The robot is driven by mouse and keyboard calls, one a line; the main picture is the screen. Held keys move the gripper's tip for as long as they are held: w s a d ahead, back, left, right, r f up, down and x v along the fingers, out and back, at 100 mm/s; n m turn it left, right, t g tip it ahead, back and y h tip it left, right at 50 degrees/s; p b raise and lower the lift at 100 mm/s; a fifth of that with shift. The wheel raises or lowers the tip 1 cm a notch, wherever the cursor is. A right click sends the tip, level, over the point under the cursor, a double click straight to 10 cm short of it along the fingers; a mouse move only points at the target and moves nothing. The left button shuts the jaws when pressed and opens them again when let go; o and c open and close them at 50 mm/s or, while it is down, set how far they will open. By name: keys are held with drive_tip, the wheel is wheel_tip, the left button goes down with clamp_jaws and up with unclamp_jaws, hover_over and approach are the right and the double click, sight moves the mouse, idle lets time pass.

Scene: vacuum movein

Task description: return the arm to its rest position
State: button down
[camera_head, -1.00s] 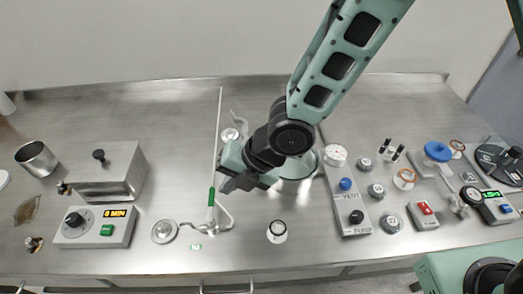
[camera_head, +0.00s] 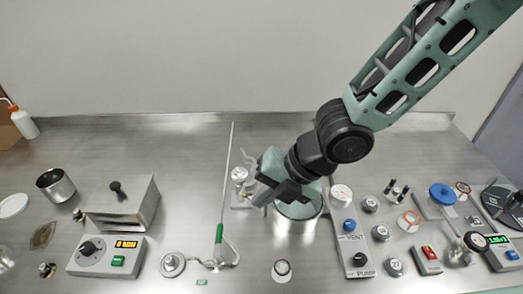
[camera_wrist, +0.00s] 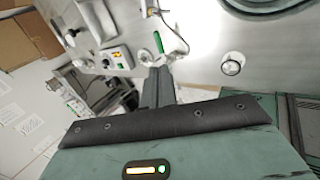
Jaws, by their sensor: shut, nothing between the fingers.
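My gripper (camera_head: 262,199) is above the steel bench (camera_head: 150,133), left of and partly in front of a round steel vessel (camera_head: 300,208). Its fingers are together and empty. My teal and black arm reaches in from the upper right of the head view. In the wrist view my gripper (camera_wrist: 158,70) points toward the bench's front edge, and its fingers look closed. The vessel's upper part is hidden by my gripper in the head view.
A thin rod with a green grip (camera_head: 219,234) stands left of my gripper. A vent and pump panel (camera_head: 351,245) is to the right, with several small weights beyond it. A timer box (camera_head: 107,257) and a steel box (camera_head: 126,205) are at the left. The bench's back strip is clear.

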drive_tip(key=s+d+r+m+h, duration=0.3)
drive_tip(key=s+d+m, duration=0.3)
drive_tip(key=m, duration=0.7)
drive_tip(key=s+d+r+m+h, duration=0.3)
drive_tip(key=s+d+r+m, duration=0.2)
drive_tip(key=m, duration=0.9)
drive_tip(key=shift+s+d+r+g, duration=0.2)
drive_tip(key=shift+s+d+g, duration=0.2)
drive_tip(key=shift+s+d, duration=0.5)
